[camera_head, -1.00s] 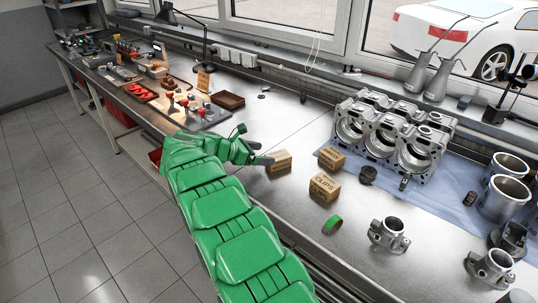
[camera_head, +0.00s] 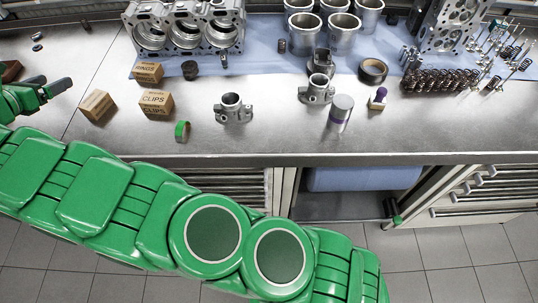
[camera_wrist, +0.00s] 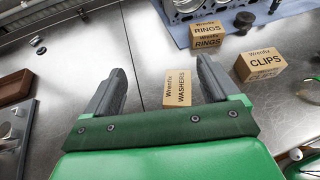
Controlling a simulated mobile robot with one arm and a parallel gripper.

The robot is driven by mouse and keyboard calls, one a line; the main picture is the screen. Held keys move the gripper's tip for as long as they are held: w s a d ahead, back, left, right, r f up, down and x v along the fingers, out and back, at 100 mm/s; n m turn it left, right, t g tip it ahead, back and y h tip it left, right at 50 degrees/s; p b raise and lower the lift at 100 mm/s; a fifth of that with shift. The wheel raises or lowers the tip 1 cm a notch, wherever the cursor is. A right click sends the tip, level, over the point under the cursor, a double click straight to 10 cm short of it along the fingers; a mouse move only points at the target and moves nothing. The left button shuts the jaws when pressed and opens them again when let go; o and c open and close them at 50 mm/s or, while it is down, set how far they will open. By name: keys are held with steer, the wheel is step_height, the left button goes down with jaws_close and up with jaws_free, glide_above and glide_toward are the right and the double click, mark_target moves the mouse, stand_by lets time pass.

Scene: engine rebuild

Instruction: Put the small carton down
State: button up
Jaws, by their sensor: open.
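A small tan carton marked WASHERS (camera_wrist: 178,88) rests on the metal bench, in front of my gripper in the wrist view. It also shows in the head view (camera_head: 97,105), at the left. Nothing is held.
A RINGS carton (camera_head: 148,72) and a CLIPS carton (camera_head: 156,104) stand right of the small carton. A brown tray (camera_wrist: 14,86) lies left in the wrist view.

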steer(key=w+d+r+n+t+y, duration=0.25)
steer(key=w+d+r+n, duration=0.2)
steer(key=w+r, duration=0.55)
steer(key=w+d+r+n+t+y, duration=0.1)
steer(key=w+d+r+n+y, duration=0.3)
steer(key=w+r+n, duration=0.5)
steer(key=d+r+n+g+y, duration=0.3)
steer(key=d+r+n+y, duration=0.35)
steer(key=d, duration=0.65)
steer(key=s+d+f+n+g+h, duration=0.25)
steer(key=s+d+f+n, duration=0.2)
steer(key=s+d, duration=0.4)
steer(key=s+d+f+n+g+h, duration=0.1)
steer(key=s+d+f+n+g, duration=0.3)
steer(key=d, duration=0.7)
steer(key=s+d+f+n+g+h, duration=0.1)
steer(key=s+d+f+n+g, duration=0.1)
steer(key=s+d+f+n, duration=0.4)
steer(key=s+d+f+n+g+h, duration=0.2)
steer(key=s+d+f+g, duration=0.1)
steer(key=s+d, duration=0.9)
steer(key=s+d+f+n+g+h, duration=0.1)
steer(key=s+d+f+g+h, duration=0.2)
steer(key=s+d, duration=1)
steer(key=s+f+g, duration=0.1)
steer(key=s+f, duration=0.1)
steer(key=s, duration=0.3)
steer(key=shift+s+d+n, duration=0.15)
steer(key=shift+s+n, duration=0.2)
steer(key=shift+s, duration=0.05)
